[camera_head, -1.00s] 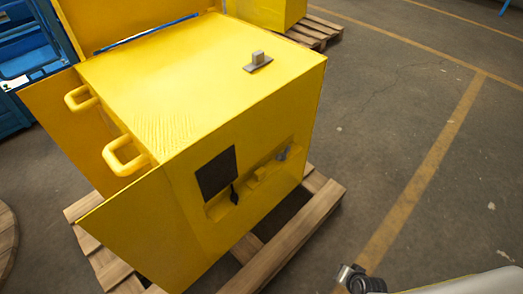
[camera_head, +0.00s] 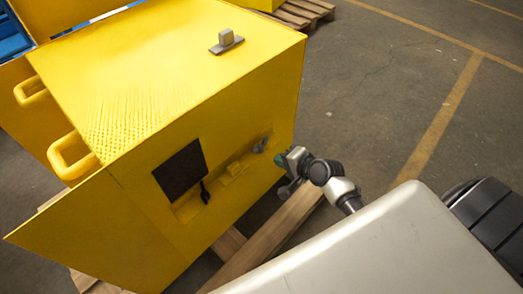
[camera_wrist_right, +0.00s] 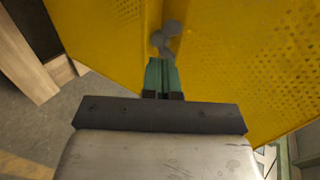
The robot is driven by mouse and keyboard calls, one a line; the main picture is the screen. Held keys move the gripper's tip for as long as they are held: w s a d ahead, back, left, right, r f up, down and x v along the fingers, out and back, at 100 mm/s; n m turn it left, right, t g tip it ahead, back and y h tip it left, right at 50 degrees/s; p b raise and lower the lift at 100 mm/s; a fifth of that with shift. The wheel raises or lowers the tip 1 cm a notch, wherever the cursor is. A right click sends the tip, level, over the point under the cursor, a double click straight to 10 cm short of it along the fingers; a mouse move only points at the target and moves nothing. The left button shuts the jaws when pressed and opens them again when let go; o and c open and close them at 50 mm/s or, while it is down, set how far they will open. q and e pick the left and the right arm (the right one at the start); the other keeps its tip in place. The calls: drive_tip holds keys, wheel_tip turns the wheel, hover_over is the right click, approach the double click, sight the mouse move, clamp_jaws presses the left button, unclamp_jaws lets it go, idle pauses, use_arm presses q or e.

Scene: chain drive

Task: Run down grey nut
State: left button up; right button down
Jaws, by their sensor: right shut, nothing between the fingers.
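The yellow machine box (camera_head: 225,105) has a recess low in its front. A small grey part (camera_head: 259,146), likely the grey nut, sits at the recess's right end; its exact shape is too small to tell. My right gripper (camera_head: 280,160) is just right of it, with a visible gap in the head view. In the right wrist view the green fingertips (camera_wrist_right: 159,66) are together and empty, pointing at the rounded grey part (camera_wrist_right: 166,38). Whether they touch it I cannot tell. My left gripper is out of view.
A black square panel (camera_head: 180,171) and a dark lever (camera_head: 205,192) are at the recess's left. A grey block on a plate (camera_head: 227,41) sits on top. The box rests on a wooden pallet (camera_head: 275,228). Open floor (camera_head: 370,110) lies to the right.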

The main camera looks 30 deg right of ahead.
sight(257, 149)
drive_tip(key=x, duration=0.4)
drive_tip(key=r+x, duration=0.1)
drive_tip(key=x, duration=0.1)
drive_tip(key=shift+w+a+f+b, duration=0.1)
drive_tip(key=shift+w+b, duration=0.25)
drive_tip(key=shift+w, duration=0.15)
drive_tip(key=shift+w+a, duration=0.25)
drive_tip(key=shift+w, duration=0.5)
